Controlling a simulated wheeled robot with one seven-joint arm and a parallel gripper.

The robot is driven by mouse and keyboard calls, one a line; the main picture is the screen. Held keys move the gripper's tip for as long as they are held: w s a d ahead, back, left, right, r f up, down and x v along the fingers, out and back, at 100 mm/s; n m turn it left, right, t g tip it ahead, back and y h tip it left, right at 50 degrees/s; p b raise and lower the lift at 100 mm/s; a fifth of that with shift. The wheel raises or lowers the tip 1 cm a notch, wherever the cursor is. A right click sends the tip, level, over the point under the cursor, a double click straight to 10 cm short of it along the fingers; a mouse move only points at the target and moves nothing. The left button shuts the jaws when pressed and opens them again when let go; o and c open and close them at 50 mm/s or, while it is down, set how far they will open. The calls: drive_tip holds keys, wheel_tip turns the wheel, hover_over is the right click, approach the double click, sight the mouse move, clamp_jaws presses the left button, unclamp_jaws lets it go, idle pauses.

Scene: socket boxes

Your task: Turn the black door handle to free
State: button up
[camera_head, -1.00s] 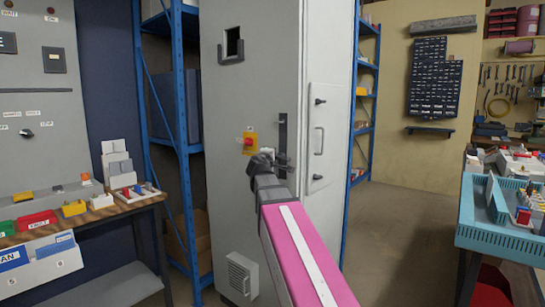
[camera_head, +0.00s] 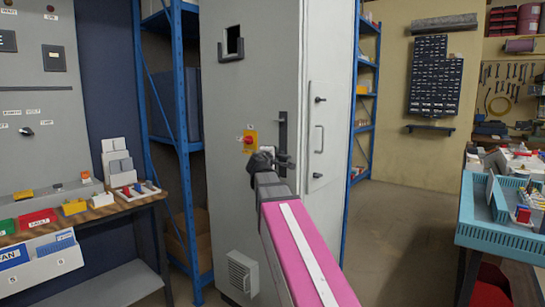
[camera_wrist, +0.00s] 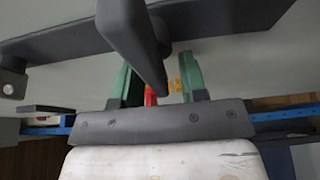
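The black door handle (camera_head: 283,132) is on the front of the tall grey cabinet (camera_head: 255,100), its long plate upright. In the wrist view the black handle (camera_wrist: 215,27) crosses the top of the picture, and its lever (camera_wrist: 138,42) points down between my two green fingers. My gripper (camera_head: 276,158) is at the lower part of the handle in the head view and covers part of it. In the wrist view my gripper (camera_wrist: 158,68) is open, with a gap beside the lever on the right. I cannot tell whether a finger touches the lever.
A red knob on a yellow plate (camera_head: 250,141) sits just left of the handle. A second cabinet door with a light pull handle (camera_head: 319,139) is to the right. A blue shelf rack (camera_head: 180,110) stands left. A workbench (camera_head: 85,219) and a blue tray (camera_head: 505,237) flank the floor.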

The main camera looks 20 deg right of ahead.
drive_tip(key=v, duration=1)
drive_tip(key=shift+s+a, duration=0.2)
drive_tip(key=shift+s, duration=0.15)
wheel_tip(320, 180, down, 29)
drive_tip(key=s+d+m+g+y, duration=0.2)
drive_tip(key=s+m+g+y, duration=0.15)
drive_tip(key=m+g, duration=0.35)
drive_tip(key=s+a+f+m+g+y, duration=0.1)
drive_tip(key=s+f+g+y, duration=0.1)
drive_tip(key=s+f, duration=0.2)
drive_tip(key=s+a+f+m+g+y, duration=0.2)
drive_tip(key=s+f+g, duration=0.1)
drive_tip(key=f, duration=0.7)
drive_tip(key=s+a+f+m+g+y, duration=0.1)
drive_tip(key=s+a+f+g+y, duration=0.1)
drive_tip(key=f, duration=0.5)
drive_tip(key=s+g, duration=0.1)
drive_tip(key=s, duration=0.1)
drive_tip(key=shift+s+f+m, duration=0.3)
drive_tip(key=shift+m, duration=0.1)
